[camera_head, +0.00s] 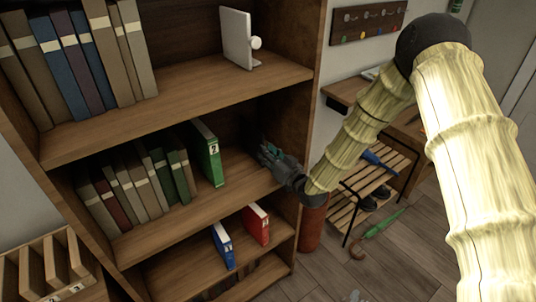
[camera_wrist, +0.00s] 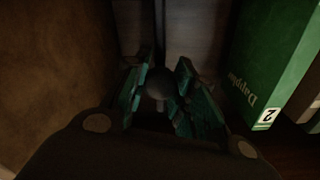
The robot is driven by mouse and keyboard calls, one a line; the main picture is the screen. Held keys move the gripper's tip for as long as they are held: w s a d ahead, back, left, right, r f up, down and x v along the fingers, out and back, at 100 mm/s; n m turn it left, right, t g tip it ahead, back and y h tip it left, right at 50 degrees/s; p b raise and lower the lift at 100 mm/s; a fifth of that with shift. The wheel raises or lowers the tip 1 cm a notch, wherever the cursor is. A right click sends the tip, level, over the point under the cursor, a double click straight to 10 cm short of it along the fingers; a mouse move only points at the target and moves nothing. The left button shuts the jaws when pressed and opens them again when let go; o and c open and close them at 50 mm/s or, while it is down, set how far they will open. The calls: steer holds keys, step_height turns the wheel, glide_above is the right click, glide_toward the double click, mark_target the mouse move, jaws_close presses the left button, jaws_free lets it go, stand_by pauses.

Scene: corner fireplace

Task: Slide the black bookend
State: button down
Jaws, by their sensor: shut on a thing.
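My gripper (camera_head: 267,153) reaches into the middle shelf of the bookcase from the right. In the wrist view its teal fingers (camera_wrist: 158,90) are shut on the round dark knob of the black bookend (camera_wrist: 158,80). The bookend's thin dark upright edge (camera_wrist: 159,25) rises behind the knob. In the head view the bookend cannot be made out in the shadow behind my gripper. A green binder (camera_head: 207,153) marked 2 stands to the left of my gripper, with a gap between; it also shows at the right of the wrist view (camera_wrist: 272,60).
The bookcase side wall (camera_wrist: 50,80) is close on the left in the wrist view. Several books (camera_head: 135,183) lean left of the green binder. A white bookend (camera_head: 236,38) stands on the shelf above. Blue (camera_head: 222,245) and red (camera_head: 256,225) binders stand below.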

steer(key=s+a+b, duration=0.1)
steer(key=s+a, duration=0.3)
steer(key=a, duration=0.1)
steer(key=s+a+b, duration=0.2)
steer(key=s+a, duration=0.2)
steer(key=a, duration=0.2)
steer(key=s+a+b, duration=0.1)
steer(key=s+a, duration=0.3)
steer(key=a, duration=0.1)
steer(key=shift+s+a, duration=0.15)
steer(key=shift+a, duration=0.25)
steer(key=c, duration=1.1)
jaws_free()
steer(key=shift+c, duration=0.2)
steer(key=v, duration=1.2)
steer(key=shift+f, duration=0.15)
